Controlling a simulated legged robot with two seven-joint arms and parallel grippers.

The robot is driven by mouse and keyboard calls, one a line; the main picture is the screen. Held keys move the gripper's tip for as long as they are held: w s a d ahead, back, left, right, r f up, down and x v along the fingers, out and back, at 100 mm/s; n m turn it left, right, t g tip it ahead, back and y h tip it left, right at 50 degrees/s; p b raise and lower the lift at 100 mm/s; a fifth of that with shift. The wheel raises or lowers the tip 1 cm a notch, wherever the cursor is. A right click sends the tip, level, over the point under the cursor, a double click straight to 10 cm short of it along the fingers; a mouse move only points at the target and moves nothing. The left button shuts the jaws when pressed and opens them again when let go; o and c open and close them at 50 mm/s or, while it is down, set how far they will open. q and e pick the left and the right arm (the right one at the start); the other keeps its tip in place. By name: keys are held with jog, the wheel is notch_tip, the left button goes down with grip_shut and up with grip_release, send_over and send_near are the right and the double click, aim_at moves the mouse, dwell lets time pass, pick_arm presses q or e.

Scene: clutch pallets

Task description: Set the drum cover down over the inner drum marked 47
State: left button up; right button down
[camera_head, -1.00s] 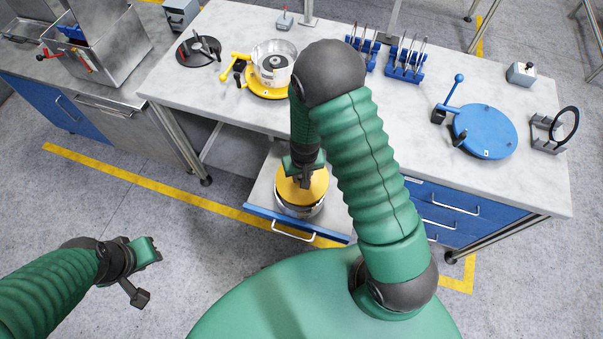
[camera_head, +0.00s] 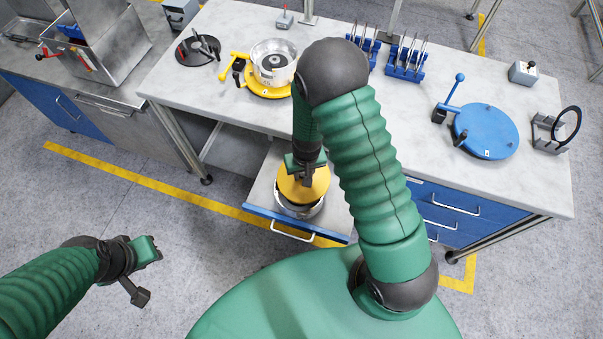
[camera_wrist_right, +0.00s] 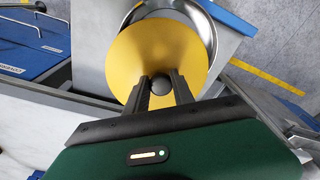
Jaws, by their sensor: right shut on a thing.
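A yellow disc with a dark round knob, likely the drum cover (camera_head: 303,183), is over a silver metal drum or bowl (camera_head: 298,212) in the open drawer. My right gripper (camera_head: 306,180) is shut on the knob, as the right wrist view also shows (camera_wrist_right: 160,88). In that view the disc (camera_wrist_right: 160,50) sits off centre, with the silver rim (camera_wrist_right: 203,30) showing past it. I cannot tell how high it is above the rim. Another silver drum (camera_head: 273,60) stands on a yellow round plate on the bench. I can read no 47. My left gripper (camera_head: 147,271) is open and empty above the floor.
The open drawer (camera_head: 262,193) juts from the bench (camera_head: 225,105). A blue round plate with a lever (camera_head: 487,131), blue tool racks (camera_head: 405,62), a ring stand (camera_head: 557,130) and a black disc (camera_head: 198,50) stand on the bench. Bare bench lies between racks and blue plate.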

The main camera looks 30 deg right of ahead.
pick_arm(q)
jog(key=shift+a+f, duration=0.25)
jog(key=shift+a, duration=0.1)
pick_arm(e)
jog(key=shift+d, duration=0.4)
jog(key=shift+d, duration=0.15)
pick_arm(q)
jog(key=shift+d, duration=0.25)
pick_arm(e)
jog(key=shift+d, duration=0.4)
pick_arm(q)
jog(key=shift+s+a+f+b, duration=0.1)
jog(key=shift+f+b, duration=0.05)
jog(key=shift+b, duration=0.2)
pick_arm(e)
jog(key=shift+f, duration=0.2)
jog(key=shift+s+a, duration=0.1)
jog(key=c, duration=1.3)
grip_release()
jog(key=shift+c, duration=0.2)
jog(key=o, duration=0.3)
jog(key=shift+f, duration=0.1)
jog(key=shift+o, duration=0.2)
